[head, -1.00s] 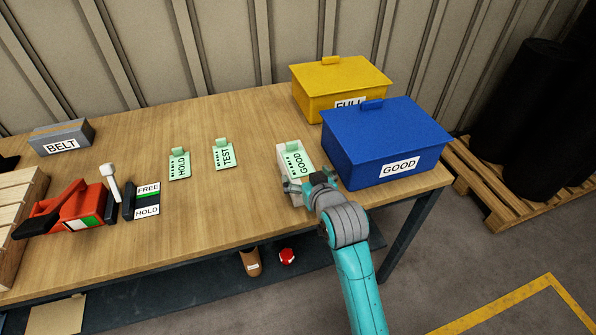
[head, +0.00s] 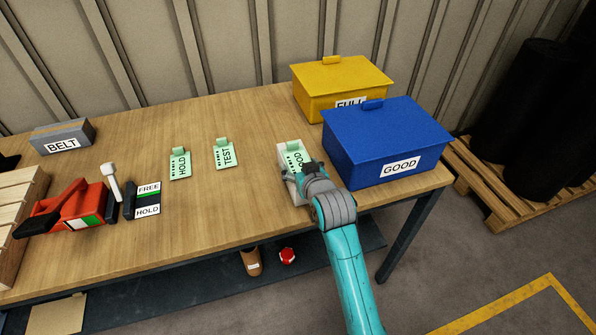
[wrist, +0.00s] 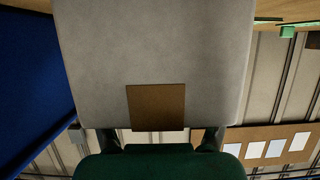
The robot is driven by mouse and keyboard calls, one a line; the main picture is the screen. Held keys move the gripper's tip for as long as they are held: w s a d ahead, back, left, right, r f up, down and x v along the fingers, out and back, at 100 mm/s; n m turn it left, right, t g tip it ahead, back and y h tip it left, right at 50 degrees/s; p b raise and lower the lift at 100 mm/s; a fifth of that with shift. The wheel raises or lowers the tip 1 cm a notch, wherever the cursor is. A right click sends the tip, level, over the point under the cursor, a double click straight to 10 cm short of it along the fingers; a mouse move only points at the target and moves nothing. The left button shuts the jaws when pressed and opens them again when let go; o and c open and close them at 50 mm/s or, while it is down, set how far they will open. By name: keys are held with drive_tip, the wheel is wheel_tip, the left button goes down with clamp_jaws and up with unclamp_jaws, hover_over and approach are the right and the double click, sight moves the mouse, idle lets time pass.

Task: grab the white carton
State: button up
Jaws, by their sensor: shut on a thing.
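The white carton (head: 291,190) is on the table by its front right part, partly hidden by my gripper (head: 305,174). In the wrist view the carton (wrist: 155,50) fills the upper middle as a large pale face with a brown patch (wrist: 156,107). My gripper is shut on the carton, with dark finger parts at both sides of its near edge in the wrist view. The fingertips are mostly hidden. The green GOOD tag (head: 292,153) shows just behind the gripper, partly covered. I cannot tell whether the carton is lifted.
A blue lidded bin (head: 385,140) labelled GOOD stands close to the right of my gripper, with a yellow bin (head: 340,80) behind it. Green HOLD (head: 180,164) and TEST (head: 224,154) tags lie to the left. A red device (head: 75,208) is farther left.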

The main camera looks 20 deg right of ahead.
drive_tip(key=shift+r, duration=0.1)
wheel_tip(320, 180, up, 10)
drive_tip(key=shift+f, duration=0.1)
idle(0.5)
